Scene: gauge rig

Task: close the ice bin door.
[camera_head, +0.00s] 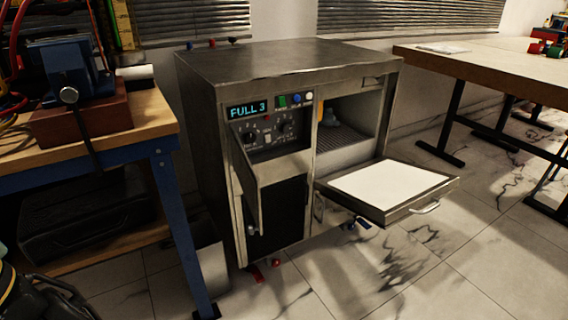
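My gripper is not in view.
A narrow panel door (246,182) on the cabinet's left stands swung outward below the knobs (268,134). A workbench (150,110) with a blue vise stands close at left. A table (480,62) stands at right. Tiled floor (460,270) in front of the open door is clear.

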